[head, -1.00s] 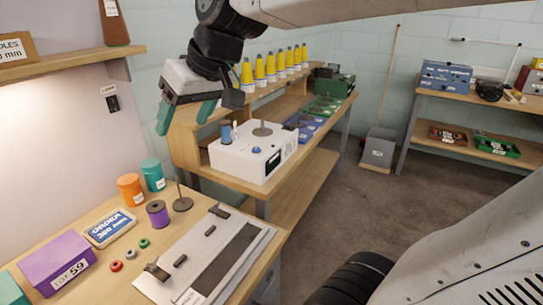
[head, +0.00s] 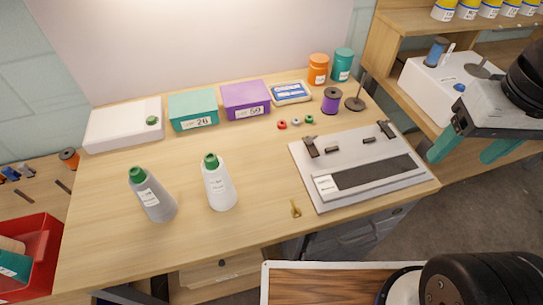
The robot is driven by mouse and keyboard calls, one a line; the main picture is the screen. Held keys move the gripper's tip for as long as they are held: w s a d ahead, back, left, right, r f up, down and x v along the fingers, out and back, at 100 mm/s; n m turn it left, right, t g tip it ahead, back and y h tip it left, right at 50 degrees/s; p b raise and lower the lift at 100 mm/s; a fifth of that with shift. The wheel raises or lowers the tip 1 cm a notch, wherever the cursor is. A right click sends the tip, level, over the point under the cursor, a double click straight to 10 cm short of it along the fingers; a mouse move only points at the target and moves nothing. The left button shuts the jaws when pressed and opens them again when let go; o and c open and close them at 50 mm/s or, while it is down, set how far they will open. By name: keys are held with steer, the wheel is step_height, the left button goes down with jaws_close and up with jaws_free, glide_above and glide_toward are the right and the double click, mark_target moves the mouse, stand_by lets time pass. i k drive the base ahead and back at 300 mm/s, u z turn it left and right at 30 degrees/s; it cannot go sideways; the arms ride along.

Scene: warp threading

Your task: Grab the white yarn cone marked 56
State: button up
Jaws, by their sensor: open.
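A white yarn cone (head: 219,184) with a green top stands upright on the wooden table, left of the middle; its label is too small to read. A grey yarn cone (head: 153,196), also with a green top, stands to its left and leans in the picture. My gripper (head: 466,150) is at the right edge, well away from both cones, with its two teal fingers apart and nothing between them.
A grey board with clips (head: 308,183) lies on the table right of the white cone. Purple (head: 245,102) and teal (head: 193,112) boxes stand behind. A small brass tool (head: 296,209) lies near the front edge. A red bin (head: 35,250) is at lower left.

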mark_target(222, 195)
steer(key=z, duration=0.7)
steer(key=k, duration=1.35)
steer(key=u, duration=0.35)
steer(key=i, duration=0.4)
steer(key=z, duration=0.1)
